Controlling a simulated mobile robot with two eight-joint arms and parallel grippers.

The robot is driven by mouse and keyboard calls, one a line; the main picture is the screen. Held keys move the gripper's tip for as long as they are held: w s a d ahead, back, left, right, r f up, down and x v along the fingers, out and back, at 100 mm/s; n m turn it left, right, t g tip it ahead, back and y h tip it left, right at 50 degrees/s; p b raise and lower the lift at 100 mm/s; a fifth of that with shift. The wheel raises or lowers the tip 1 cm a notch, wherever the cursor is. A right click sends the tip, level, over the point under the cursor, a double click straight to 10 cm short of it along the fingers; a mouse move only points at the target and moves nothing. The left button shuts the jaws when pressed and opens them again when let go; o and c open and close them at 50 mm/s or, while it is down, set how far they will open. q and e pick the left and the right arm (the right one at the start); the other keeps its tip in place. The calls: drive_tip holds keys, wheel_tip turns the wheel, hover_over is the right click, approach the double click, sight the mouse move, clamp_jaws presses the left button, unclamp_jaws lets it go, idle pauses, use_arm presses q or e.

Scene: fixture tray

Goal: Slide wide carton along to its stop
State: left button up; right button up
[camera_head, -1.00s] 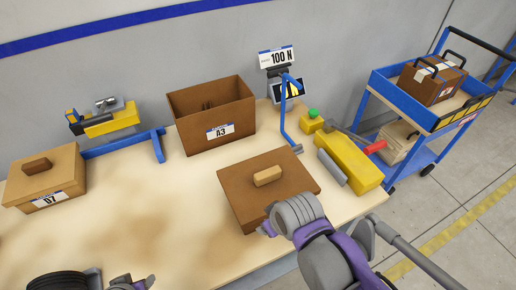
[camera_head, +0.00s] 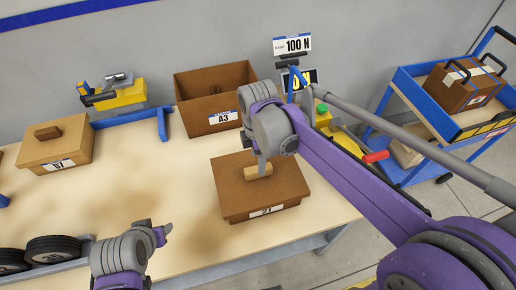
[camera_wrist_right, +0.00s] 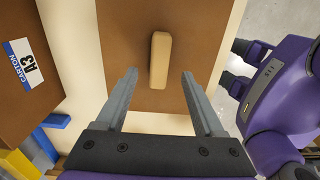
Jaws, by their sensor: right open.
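A wide, low brown carton (camera_head: 235,198) with a label on its near side lies on the bench. A light wooden block handle (camera_head: 252,173) stands on its lid; it also shows in the right wrist view (camera_wrist_right: 160,60). My right gripper (camera_head: 263,166) is above the lid by the handle. In the right wrist view its two fingers (camera_wrist_right: 160,74) are apart, with the handle's near end between their tips and no clear contact. My left gripper (camera_head: 163,232) is low over the bench, left of the carton, its jaw opening unclear. I cannot tell which part is the stop.
Open carton A3 (camera_head: 188,98) stands behind the wide carton. A lidded carton (camera_head: 72,151) stands at the left, with a blue bar (camera_head: 162,124) between them. A yellow tool with a red handle (camera_head: 375,156) is partly hidden by my right arm. A blue cart (camera_head: 413,91) stands right.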

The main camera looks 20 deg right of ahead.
sight(284, 168)
drive_tip(key=shift+f, duration=2.75)
clamp_jaws()
drive_tip(key=shift+w+d+b, duration=0.2)
drive_tip(key=shift+d+b, duration=0.1)
drive_tip(key=shift+d, duration=6.75)
drive_tip(key=shift+w+d, duration=0.1)
